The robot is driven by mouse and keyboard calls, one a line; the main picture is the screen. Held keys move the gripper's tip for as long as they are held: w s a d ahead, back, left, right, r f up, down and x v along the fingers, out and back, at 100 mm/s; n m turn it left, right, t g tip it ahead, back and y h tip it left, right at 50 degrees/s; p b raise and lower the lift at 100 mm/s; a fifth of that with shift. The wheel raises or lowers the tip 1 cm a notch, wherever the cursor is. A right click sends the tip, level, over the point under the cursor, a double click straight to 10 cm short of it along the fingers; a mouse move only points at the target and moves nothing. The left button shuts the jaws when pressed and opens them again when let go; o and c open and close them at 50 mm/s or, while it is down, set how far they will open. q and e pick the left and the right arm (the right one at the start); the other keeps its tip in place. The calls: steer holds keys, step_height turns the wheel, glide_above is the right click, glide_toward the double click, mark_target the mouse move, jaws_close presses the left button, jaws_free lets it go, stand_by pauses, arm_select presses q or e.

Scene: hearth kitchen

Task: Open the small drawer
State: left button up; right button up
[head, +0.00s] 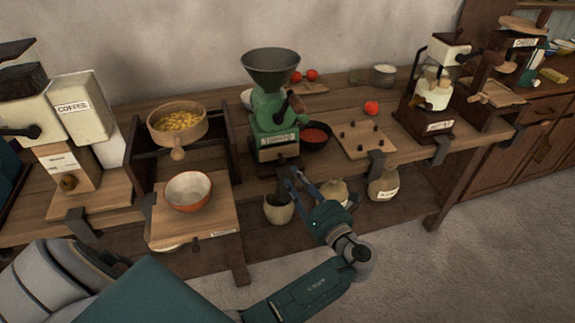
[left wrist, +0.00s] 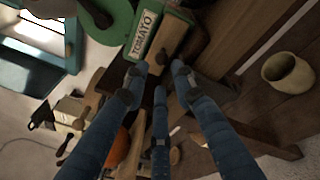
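The green grinder (head: 268,112) stands on the wooden counter, with a funnel on top. Its small wooden drawer (head: 278,154) is low on the front and looks closed in the head view. In the left wrist view a pale wooden front (left wrist: 168,38) shows beside the TOMATO label (left wrist: 143,35). My left gripper (head: 292,174) is just in front of and below the drawer. In the left wrist view its three blue fingers (left wrist: 165,75) have their tips apart, close to the drawer's edge, with nothing clearly held. My right gripper is not in view.
A bowl (head: 188,191) on a wooden board (head: 165,228) is left of the grinder. A board with dark pegs (head: 366,139) is to its right. Pots and a jar (head: 384,184) stand on the lower shelf. The floor in front is clear.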

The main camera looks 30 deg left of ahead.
mark_target(285, 163)
arm_select(q)
steer(key=x, duration=0.6)
steer(key=shift+w, duration=0.1)
steer(key=shift+w+a, duration=0.4)
steer(key=shift+a, duration=0.25)
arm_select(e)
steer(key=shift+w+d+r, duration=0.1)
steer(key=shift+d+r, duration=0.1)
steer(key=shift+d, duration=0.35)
arm_select(q)
jaws_close()
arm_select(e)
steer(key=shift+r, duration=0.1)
